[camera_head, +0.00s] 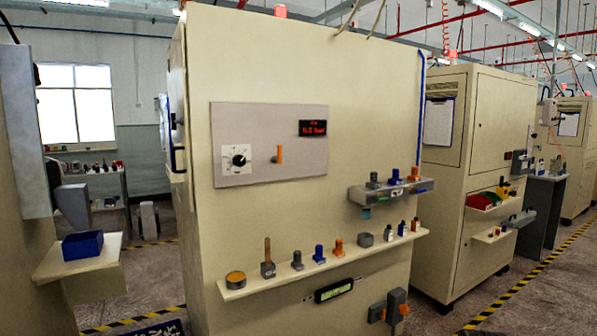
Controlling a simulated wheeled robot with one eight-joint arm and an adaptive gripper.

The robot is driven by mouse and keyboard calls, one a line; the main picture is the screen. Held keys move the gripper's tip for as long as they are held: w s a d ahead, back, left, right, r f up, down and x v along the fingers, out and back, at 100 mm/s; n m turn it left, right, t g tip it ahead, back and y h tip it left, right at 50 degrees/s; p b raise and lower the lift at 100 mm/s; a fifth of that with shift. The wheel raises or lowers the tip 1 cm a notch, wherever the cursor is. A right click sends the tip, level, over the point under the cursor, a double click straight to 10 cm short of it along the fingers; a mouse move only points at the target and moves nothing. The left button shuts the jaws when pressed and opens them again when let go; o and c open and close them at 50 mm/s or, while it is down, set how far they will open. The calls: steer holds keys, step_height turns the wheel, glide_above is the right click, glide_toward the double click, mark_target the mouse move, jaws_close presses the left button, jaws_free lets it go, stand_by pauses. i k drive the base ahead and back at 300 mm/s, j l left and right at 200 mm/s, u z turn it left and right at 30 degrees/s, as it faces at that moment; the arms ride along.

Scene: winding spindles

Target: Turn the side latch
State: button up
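A large cream machine cabinet (380,90) fills the middle. On its left edge is a dark handle-like part (178,157), which may be the side latch, but I cannot tell for sure. A grey front panel (250,178) carries a small upright orange lever (279,154), a black dial on a white plate (239,160) and a red-lit display (313,128). Low at the cabinet's right is a grey and orange switch-like part (397,305). My gripper is not in view.
A cream shelf (300,281) with several small parts juts from the cabinet front, with a smaller grey shelf (373,196) above it. A blue bin (82,245) sits on a ledge at left.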

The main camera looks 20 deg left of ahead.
mark_target(174, 121)
steer(key=u, duration=1)
steer(key=i+j+u, duration=0.25)
steer(key=i, duration=0.3)
steer(key=i+j+u, duration=0.25)
steer(key=i, duration=0.7)
steer(key=k+j+u, duration=0.2)
steer(key=j, duration=0.25)
steer(key=k, duration=0.1)
